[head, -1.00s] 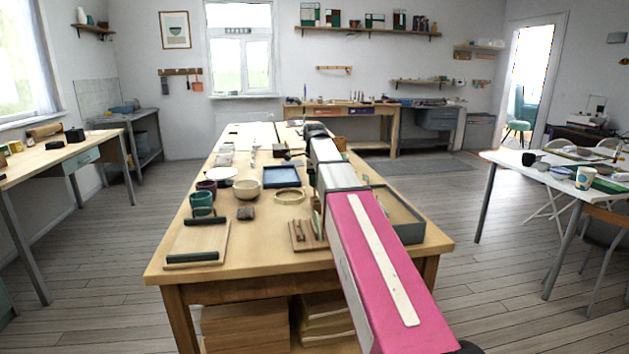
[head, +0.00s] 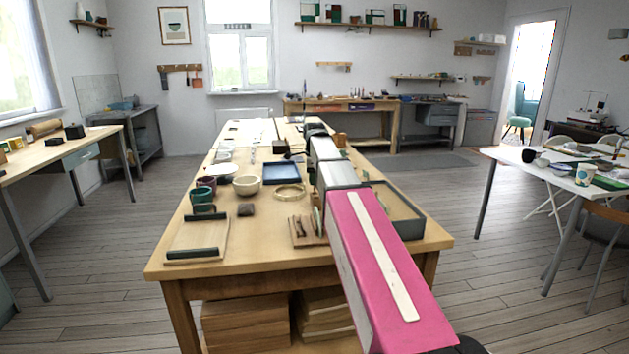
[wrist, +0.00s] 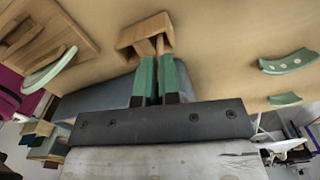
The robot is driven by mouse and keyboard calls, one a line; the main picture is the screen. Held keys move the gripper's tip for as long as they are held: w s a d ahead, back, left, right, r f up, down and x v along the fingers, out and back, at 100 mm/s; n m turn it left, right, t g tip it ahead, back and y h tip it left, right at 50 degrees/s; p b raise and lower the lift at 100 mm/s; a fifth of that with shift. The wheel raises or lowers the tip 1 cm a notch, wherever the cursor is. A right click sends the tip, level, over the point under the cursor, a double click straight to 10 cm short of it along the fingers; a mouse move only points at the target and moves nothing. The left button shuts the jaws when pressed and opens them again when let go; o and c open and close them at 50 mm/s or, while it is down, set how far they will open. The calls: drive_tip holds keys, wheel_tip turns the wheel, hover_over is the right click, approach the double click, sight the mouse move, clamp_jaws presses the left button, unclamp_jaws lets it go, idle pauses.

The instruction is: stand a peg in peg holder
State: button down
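In the wrist view, a small wooden block with an open, hollow top, which looks like the peg holder (wrist: 146,32), stands on the table just beyond my fingertips. My gripper (wrist: 156,62) has two green fingers close together, with their tips at the near side of this block. A thin light wooden peg (wrist: 160,45) shows between the fingertips and reaches to the block's opening. How deep it sits there, I cannot tell. In the head view my own arm hides the gripper and the peg.
A wooden board (wrist: 62,28) with a pale green curved piece lies left in the wrist view. Green curved shards (wrist: 290,62) lie to the right. In the head view, a blue tray (head: 282,174), bowls and cups stand left of my arm on the long table (head: 262,238).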

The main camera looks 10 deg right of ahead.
drive_tip(key=shift+f, duration=0.2)
idle(0.6)
drive_tip(key=c, duration=0.8)
unclamp_jaws()
drive_tip(key=shift+r, duration=0.2)
drive_tip(key=shift+r, duration=2.8)
drive_tip(key=shift+s, duration=0.15)
